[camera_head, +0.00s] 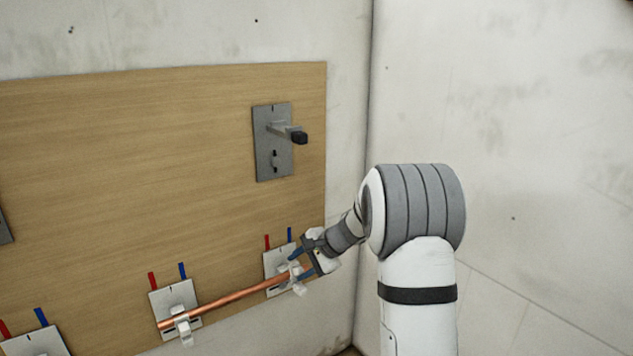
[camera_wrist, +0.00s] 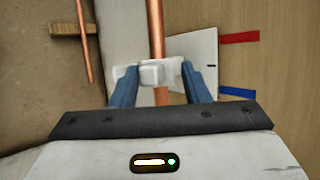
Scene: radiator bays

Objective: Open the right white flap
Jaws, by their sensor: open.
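The right white flap (camera_wrist: 152,74) lies across the copper pipe (camera_wrist: 156,32) in the wrist view. It belongs to the right grey plate (camera_head: 276,262), low on the wooden board. My gripper (camera_wrist: 160,80) is open, with one blue finger on each side of the flap and pipe. I cannot tell whether the fingers touch the flap. In the head view my gripper (camera_head: 303,262) reaches in from the right and partly hides the flap and the pipe's right end.
A second plate with a white flap (camera_head: 181,324) holds the pipe's left end. Red and blue strips rise above the low plates. A grey plate with a dark-ended lever (camera_head: 287,132) is higher on the board (camera_head: 150,160). The room's corner is close on the right.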

